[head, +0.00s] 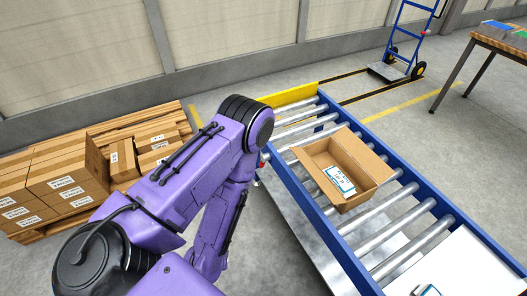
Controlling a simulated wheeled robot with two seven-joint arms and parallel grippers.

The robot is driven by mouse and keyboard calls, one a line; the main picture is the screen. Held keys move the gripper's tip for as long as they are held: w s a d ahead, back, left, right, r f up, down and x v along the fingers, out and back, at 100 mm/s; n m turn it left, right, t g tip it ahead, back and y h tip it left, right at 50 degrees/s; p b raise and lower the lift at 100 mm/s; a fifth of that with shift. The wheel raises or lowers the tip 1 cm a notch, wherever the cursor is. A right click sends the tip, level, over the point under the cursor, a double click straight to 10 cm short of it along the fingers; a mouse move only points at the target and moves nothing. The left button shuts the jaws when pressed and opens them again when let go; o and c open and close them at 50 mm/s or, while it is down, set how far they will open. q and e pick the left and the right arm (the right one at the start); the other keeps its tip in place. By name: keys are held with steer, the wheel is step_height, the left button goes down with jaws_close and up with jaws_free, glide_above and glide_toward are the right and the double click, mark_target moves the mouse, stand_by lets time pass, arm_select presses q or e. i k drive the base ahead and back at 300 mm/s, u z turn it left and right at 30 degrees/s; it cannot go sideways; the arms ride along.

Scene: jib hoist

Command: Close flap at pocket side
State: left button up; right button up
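An open brown cardboard box (357,199) sits on the rollers of a blue-railed conveyor. Its top is open, and a flap (364,155) stands up along its far right side. A white and blue printed item (340,180) shows within the box opening. I cannot tell which side is the pocket side. My purple left arm comes in from the lower left, bends at the elbow and runs back down, apart from the box in the picture. Neither gripper shows in the head view.
The conveyor has a blue side rail (323,228) and a yellow end stop (291,96). A white surface (455,275) lies at its near right end. Stacked cartons (66,181) stand on a pallet at left. A blue hand truck (409,40) and a table (500,42) are behind.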

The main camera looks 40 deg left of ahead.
mark_target(334, 195)
steer(key=u, duration=1.1)
steer(key=i, duration=0.1)
steer(key=z, duration=0.1)
steer(key=k, duration=0.95)
steer(key=u, duration=3.55)
steer(key=i, duration=0.1)
steer(key=z, duration=2.1)
steer(key=i, duration=0.9)
steer(key=z, duration=0.9)
steer(key=i, duration=0.75)
steer(key=z, duration=0.8)
